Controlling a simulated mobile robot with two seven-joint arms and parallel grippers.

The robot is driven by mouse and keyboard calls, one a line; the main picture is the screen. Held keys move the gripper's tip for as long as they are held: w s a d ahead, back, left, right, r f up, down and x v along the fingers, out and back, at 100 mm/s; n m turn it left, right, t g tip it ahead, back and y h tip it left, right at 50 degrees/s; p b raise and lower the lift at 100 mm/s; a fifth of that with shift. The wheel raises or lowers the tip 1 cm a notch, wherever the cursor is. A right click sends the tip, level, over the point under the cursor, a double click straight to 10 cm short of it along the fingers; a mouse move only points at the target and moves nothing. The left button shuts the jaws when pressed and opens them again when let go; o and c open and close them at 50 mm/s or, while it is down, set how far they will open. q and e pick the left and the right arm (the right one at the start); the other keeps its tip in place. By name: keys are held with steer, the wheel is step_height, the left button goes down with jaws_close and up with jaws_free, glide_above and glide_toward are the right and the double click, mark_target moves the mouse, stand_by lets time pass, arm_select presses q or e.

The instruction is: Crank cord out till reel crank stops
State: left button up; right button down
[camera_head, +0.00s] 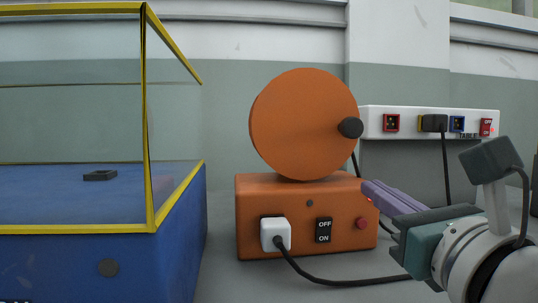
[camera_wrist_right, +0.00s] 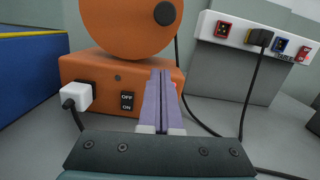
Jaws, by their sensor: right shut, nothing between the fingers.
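The orange reel disc (camera_head: 300,125) stands upright on an orange base box (camera_head: 270,195). Its dark crank knob (camera_head: 350,127) sits at the right side of the disc face; in the right wrist view the knob (camera_wrist_right: 165,13) is near the top. A white plug (camera_head: 275,234) sits in the base front, with a black cord (camera_head: 340,281) running right from it. My right gripper (camera_head: 370,190), with purple fingers, is shut and empty, in front of the base's right side and below the knob, apart from it. It also shows in the right wrist view (camera_wrist_right: 161,75). My left gripper is out of view.
A blue case (camera_head: 180,250) with a yellow-framed clear cover stands at the left. A white socket strip (camera_head: 405,121) with a black plug (camera_head: 433,123) and hanging cord is at the back right. An OFF/ON switch (camera_head: 323,230) and red button (camera_head: 361,224) are on the base front.

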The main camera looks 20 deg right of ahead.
mark_target(344, 144)
steer(key=w+r, duration=0.2)
steer(key=w, duration=0.2)
steer(key=shift+w+d+r, duration=0.3)
steer(key=shift+d+r, duration=0.1)
steer(key=shift+w+r+p, duration=0.1)
steer(key=shift+r+p, duration=0.3)
steer(key=shift+r, duration=0.4)
steer(key=r+n+p, duration=0.1)
steer(key=p, duration=0.2)
steer(key=shift+r, duration=0.25)
steer(key=shift+r, duration=0.1)
